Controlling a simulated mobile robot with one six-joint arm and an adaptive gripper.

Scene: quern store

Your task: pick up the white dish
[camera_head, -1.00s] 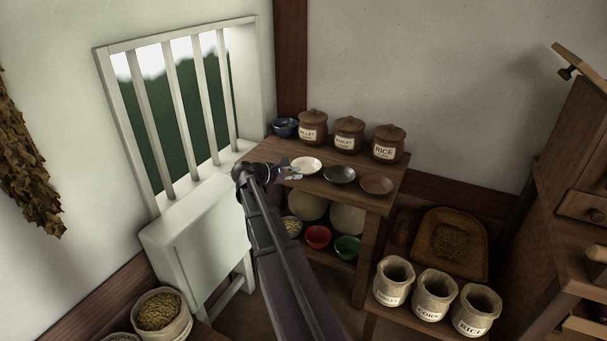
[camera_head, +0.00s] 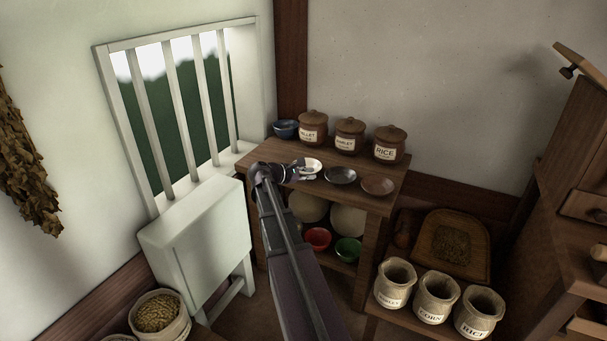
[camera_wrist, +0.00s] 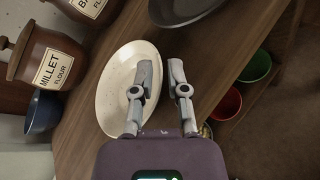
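The white dish (camera_head: 314,164) lies on the top shelf of the wooden stand, left of a dark dish; my gripper hides part of it in the head view. In the wrist view the white dish (camera_wrist: 117,88) is a pale, speckled oval. My gripper (camera_wrist: 160,68) is open, with a gap between its two fingers. In that view the left finger overlaps the dish and the right finger lies just outside its rim. I cannot tell whether either finger touches it. In the head view my gripper (camera_head: 300,172) is at the dish's near left side.
A dark dish (camera_head: 341,175) and a brown dish (camera_head: 377,185) stand to the right. Lidded jars, such as the millet jar (camera_head: 312,129), and a blue bowl (camera_head: 285,129) stand behind. A red bowl (camera_head: 317,238) and a green bowl (camera_head: 348,249) are on the lower shelf.

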